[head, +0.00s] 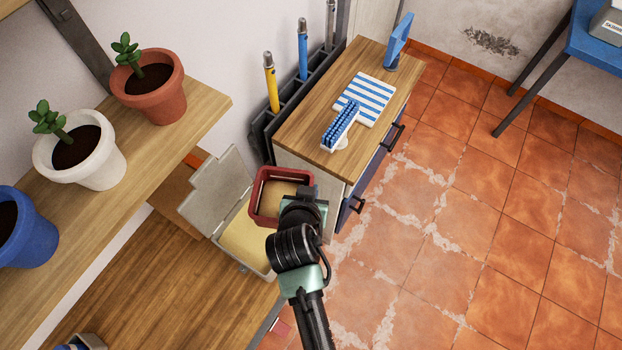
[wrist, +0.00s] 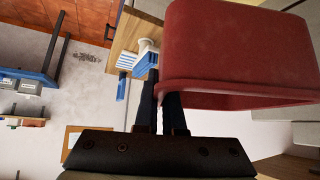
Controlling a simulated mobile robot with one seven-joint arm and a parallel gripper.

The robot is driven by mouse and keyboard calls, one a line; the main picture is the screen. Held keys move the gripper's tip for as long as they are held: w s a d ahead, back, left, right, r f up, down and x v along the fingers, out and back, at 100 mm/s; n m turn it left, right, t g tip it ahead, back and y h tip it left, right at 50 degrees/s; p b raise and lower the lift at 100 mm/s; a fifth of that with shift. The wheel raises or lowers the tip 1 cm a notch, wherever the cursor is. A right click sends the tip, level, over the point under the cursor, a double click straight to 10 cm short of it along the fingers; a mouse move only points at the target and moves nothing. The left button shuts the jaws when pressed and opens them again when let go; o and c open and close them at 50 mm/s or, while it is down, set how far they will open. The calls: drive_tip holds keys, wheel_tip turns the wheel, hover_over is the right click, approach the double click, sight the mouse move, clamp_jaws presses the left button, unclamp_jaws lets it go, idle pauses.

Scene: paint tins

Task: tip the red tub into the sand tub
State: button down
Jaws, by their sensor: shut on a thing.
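The red tub (head: 270,197) is held by my gripper (head: 304,192) over the back part of the sand tub. It has tan material inside, and I cannot tell for sure whether it is tilted. The sand tub (head: 243,262) is a pale grey box with its lid (head: 213,190) standing open and yellowish sand inside. The red tub and my arm hide part of it. In the wrist view the red tub (wrist: 240,60) fills the upper right, and my gripper (wrist: 160,92) is shut on its wall at the rim.
A wooden-topped cabinet (head: 318,145) stands just behind, with a striped cloth (head: 370,97) and a blue brush (head: 341,125) on it. A shelf with potted plants (head: 150,85) is at the left. Tiled floor (head: 450,230) lies open at the right.

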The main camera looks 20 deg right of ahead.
drive_tip(key=shift+r, duration=0.1)
wheel_tip(320, 180, down, 4)
drive_tip(key=h+b, duration=0.1)
drive_tip(key=b, duration=0.3)
drive_tip(key=shift+r+n, duration=0.2)
drive_tip(key=shift+n, duration=0.1)
drive_tip(key=shift+r+p, duration=0.4)
drive_tip(key=shift+p, duration=0.05)
